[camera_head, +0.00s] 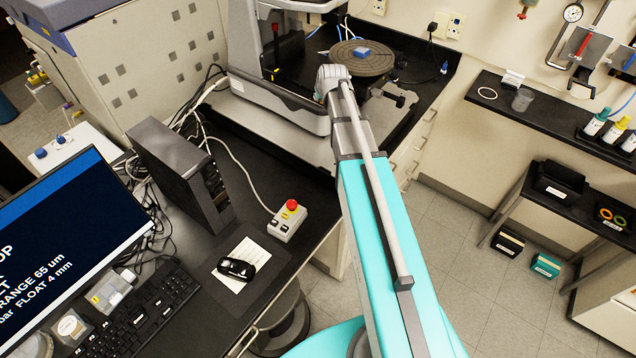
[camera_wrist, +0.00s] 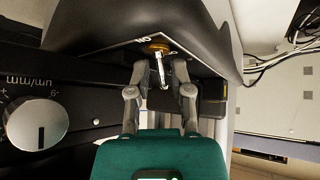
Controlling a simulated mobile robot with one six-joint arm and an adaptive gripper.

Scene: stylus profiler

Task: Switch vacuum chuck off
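In the wrist view, a small metal toggle lever (camera_wrist: 160,70) with a brass collar (camera_wrist: 157,47) sits on a dark curved housing, beside a partly visible label (camera_wrist: 146,39). My gripper (camera_wrist: 160,76) is open. Its two fingers stand apart on either side of the lever, and I cannot tell whether either touches it. In the head view, the end of my arm is at the stylus profiler (camera_head: 270,108); my arm hides the switch and fingertips. The round chuck (camera_head: 352,67) bears a small blue sample (camera_head: 364,50).
A large knob (camera_wrist: 36,122) is at the left of the wrist view. In the head view, a box with a red button (camera_head: 288,220), a dark computer case (camera_head: 180,168), a monitor (camera_head: 65,250) and a keyboard (camera_head: 140,318) stand on the bench.

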